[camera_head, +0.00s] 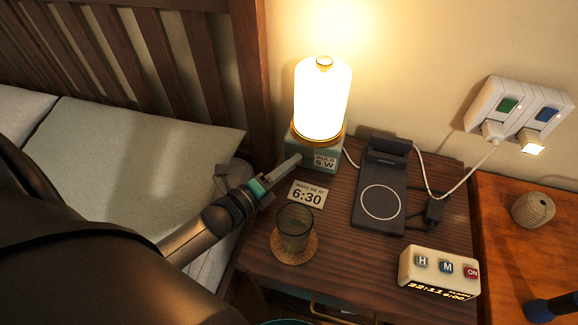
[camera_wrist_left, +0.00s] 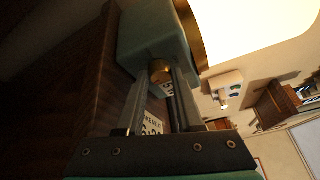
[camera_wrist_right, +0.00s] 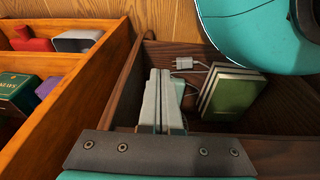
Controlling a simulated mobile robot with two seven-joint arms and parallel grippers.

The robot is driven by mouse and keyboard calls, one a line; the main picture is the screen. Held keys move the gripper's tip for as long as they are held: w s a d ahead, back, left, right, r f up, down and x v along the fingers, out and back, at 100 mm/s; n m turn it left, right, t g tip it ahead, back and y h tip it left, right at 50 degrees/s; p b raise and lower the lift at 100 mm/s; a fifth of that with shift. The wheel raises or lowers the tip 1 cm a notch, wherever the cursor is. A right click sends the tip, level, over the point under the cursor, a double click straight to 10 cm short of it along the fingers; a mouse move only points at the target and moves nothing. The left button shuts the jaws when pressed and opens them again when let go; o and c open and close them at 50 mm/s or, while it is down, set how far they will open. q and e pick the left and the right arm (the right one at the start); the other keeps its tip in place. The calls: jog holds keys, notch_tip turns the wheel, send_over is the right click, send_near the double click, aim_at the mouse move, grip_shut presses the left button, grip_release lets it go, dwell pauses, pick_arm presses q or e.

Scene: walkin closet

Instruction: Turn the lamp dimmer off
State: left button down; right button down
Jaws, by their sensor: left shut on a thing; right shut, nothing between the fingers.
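The lamp (camera_head: 322,98) glows brightly on the nightstand, on a pale green base (camera_head: 312,155) labelled "BULB 5 W". My left gripper (camera_head: 297,160) reaches in from the left to the base's side. In the left wrist view the left gripper (camera_wrist_left: 166,78) is shut on a round brass dimmer knob (camera_wrist_left: 160,68) on the lamp base (camera_wrist_left: 150,35). The knob is hidden in the head view. My right gripper (camera_wrist_right: 158,74) is shut and empty, above an open drawer in the right wrist view.
On the nightstand (camera_head: 335,280) are a "6:30" card (camera_head: 307,193), a glass (camera_head: 294,228) on a coaster, a charger (camera_head: 382,185) and a clock (camera_head: 438,272). The bed (camera_head: 130,150) is at left. Green books (camera_wrist_right: 232,95) stand in the drawer (camera_wrist_right: 275,150).

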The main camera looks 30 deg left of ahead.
jog(key=shift+w+a+r, duration=0.1)
jog(key=shift+r, duration=0.15)
pick_arm(q)
jog(key=c, duration=0.6)
grip_release()
jog(key=shift+o, duration=0.2)
jog(key=shift+s, duration=0.1)
jog(key=shift+s+a, duration=0.1)
jog(key=shift+s, duration=0.2)
jog(key=f+p+v, duration=0.1)
jog(key=p+v, duration=0.2)
jog(key=v, duration=1.1)
jog(key=shift+s+r, duration=0.25)
jog(key=shift+r, duration=0.05)
pick_arm(e)
jog(key=s+d+f, duration=0.4)
jog(key=shift+s+f, duration=0.3)
jog(key=shift+f, duration=0.1)
